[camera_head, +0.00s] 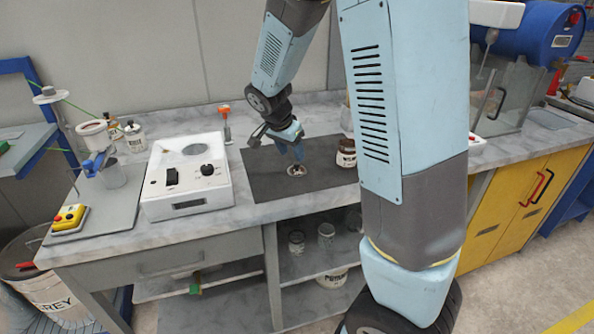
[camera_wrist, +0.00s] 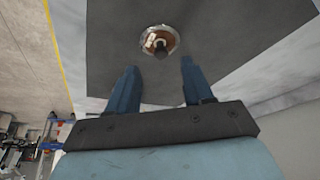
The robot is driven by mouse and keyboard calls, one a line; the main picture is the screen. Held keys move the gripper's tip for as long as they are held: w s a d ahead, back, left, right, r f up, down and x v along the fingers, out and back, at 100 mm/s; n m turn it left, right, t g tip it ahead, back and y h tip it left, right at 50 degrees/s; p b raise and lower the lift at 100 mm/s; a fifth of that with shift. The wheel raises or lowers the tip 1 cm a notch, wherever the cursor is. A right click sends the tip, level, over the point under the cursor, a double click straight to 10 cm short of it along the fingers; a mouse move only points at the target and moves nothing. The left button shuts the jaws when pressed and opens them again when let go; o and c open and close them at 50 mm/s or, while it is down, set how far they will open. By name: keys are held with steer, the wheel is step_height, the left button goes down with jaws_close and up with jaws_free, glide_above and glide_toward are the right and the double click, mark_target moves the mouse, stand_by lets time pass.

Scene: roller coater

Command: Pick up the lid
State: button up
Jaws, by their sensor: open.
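The lid (camera_head: 297,170) looks like a small round disc with a light rim, lying on the dark mat on the bench. In the wrist view the lid (camera_wrist: 159,41) shows a brownish, shiny face, a pale rim and a dark knob at its lower edge. My gripper (camera_head: 291,152) points down just above and behind the lid. In the wrist view my gripper (camera_wrist: 158,74) has its two blue fingers wide apart, with nothing between them. The lid lies beyond the fingertips, roughly in line with the gap.
The dark mat (camera_head: 257,182) is mostly clear around the lid. A labelled can (camera_head: 346,155) stands at its right, partly behind my arm. A white device (camera_head: 187,178) with a black knob stands left of the mat. An orange-topped tool (camera_head: 225,121) stands behind.

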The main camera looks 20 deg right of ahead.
mark_target(296, 164)
steer(key=shift+x, duration=3.15)
steer(key=shift+w, duration=0.1)
steer(key=shift+c, duration=0.3)
jaws_close()
